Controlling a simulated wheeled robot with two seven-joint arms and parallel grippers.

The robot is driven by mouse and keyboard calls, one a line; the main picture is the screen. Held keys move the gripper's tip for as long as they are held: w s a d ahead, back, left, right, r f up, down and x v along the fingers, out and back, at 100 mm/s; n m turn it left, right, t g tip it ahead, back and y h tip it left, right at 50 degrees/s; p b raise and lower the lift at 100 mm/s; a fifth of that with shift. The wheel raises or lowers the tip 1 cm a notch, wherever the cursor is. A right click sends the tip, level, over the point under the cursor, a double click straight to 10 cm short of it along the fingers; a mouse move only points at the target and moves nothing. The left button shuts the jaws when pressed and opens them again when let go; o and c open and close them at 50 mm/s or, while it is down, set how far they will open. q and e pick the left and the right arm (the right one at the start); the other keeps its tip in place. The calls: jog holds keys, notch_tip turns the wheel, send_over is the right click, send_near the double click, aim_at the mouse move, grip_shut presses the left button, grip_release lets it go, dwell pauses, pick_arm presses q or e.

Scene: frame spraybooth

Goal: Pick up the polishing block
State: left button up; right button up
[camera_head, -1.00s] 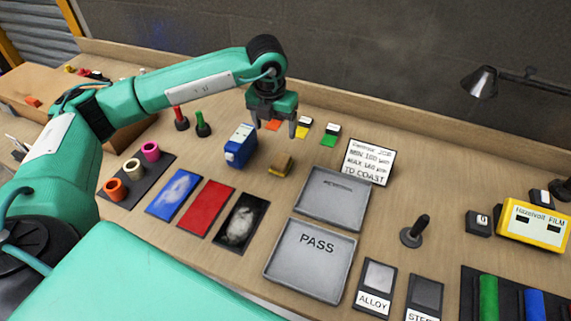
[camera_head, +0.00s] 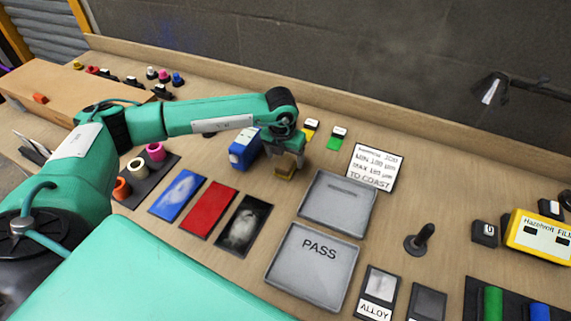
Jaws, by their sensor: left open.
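A small yellow-brown block (camera_head: 284,173), which looks like the polishing block, sits on the bench left of the grey trays. My left gripper (camera_head: 286,163) is low over it, pointing down, with its jaws open. The fingers and palm hide the upper part of the block. I cannot tell whether the fingers touch it. My right gripper is not in view.
A blue box (camera_head: 243,150) stands close to the left of my left gripper. The empty upper tray (camera_head: 338,203) and the PASS tray (camera_head: 312,267) lie to the right. Blue, red (camera_head: 209,209) and black pads lie in front.

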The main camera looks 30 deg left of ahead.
aim_at(285, 162)
pick_arm(q)
jog(key=f, duration=0.3)
jog(key=shift+w+f+p, duration=0.2)
jog(key=shift+w+p, duration=0.05)
jog(key=shift+p, duration=0.15)
jog(key=c, duration=1)
jog(key=shift+c, duration=0.2)
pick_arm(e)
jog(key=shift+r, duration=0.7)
pick_arm(q)
jog(key=shift+r, duration=0.1)
